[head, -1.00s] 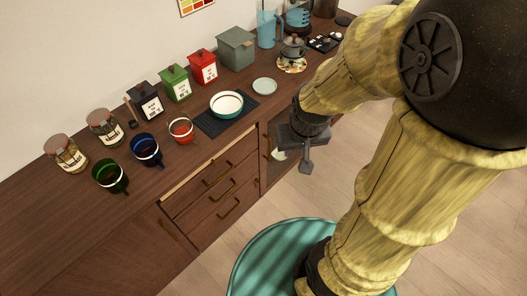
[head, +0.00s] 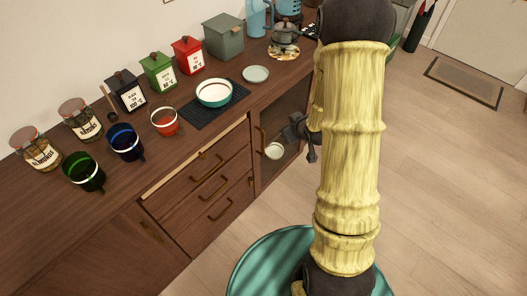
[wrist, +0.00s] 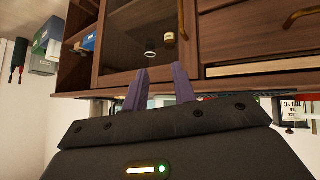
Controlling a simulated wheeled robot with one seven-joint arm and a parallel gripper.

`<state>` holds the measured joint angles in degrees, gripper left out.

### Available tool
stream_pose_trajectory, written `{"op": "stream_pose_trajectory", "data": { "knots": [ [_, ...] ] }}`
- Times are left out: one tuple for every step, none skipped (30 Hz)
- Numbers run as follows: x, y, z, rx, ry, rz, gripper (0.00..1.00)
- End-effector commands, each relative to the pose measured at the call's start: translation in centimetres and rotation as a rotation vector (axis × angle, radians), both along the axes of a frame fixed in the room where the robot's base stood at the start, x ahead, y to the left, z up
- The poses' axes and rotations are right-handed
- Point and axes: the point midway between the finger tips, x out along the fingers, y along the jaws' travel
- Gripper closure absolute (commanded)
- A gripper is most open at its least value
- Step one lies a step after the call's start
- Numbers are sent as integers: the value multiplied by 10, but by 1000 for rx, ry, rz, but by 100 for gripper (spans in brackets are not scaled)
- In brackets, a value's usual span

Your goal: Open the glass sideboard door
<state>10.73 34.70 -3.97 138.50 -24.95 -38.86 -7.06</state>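The sideboard's glass door (head: 287,118) has a dark wood frame and looks shut in the head view. Its brass handle (head: 262,140) is on the left edge, beside the drawers. A pale bowl (head: 274,151) shows through the glass. My gripper (head: 309,150) is to the right of the handle, partly hidden by my arm. The wrist view is upside down. There the two purple fingers of my gripper (wrist: 160,78) are apart with nothing between them. The glass door (wrist: 137,45) and its handle (wrist: 183,20) lie beyond the fingertips, apart from them.
Drawers (head: 215,180) with brass pulls stand left of the door; a pale wood strip runs above the top one. Cups, canisters, jars and a teal bowl (head: 214,92) crowd the top. An open shelf (wrist: 82,30) adjoins the door.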

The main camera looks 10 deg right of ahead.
Motion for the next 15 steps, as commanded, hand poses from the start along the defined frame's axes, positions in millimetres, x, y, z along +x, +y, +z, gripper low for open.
{"op": "stream_pose_trajectory", "data": {
  "knots": [
    [5,-4,-35,12,-34,26,73],
    [9,-4,-46,20,-63,47,73],
    [13,-5,-61,32,-101,70,73],
    [15,-5,-73,44,-129,89,73],
    [17,-4,-84,56,-156,106,73],
    [18,-5,-98,75,-195,128,73],
    [19,-4,-109,90,-224,142,73],
    [19,-4,-119,106,-253,157,73],
    [18,-4,-133,131,-292,174,73],
    [16,-3,-143,148,-322,186,73],
    [14,-3,-153,168,-351,196,73],
    [11,-3,-165,197,-391,207,73],
    [8,-2,-175,219,-421,214,73],
    [4,-2,-183,243,-453,221,73],
    [-1,-3,-194,274,-494,226,73]
  ]
}}
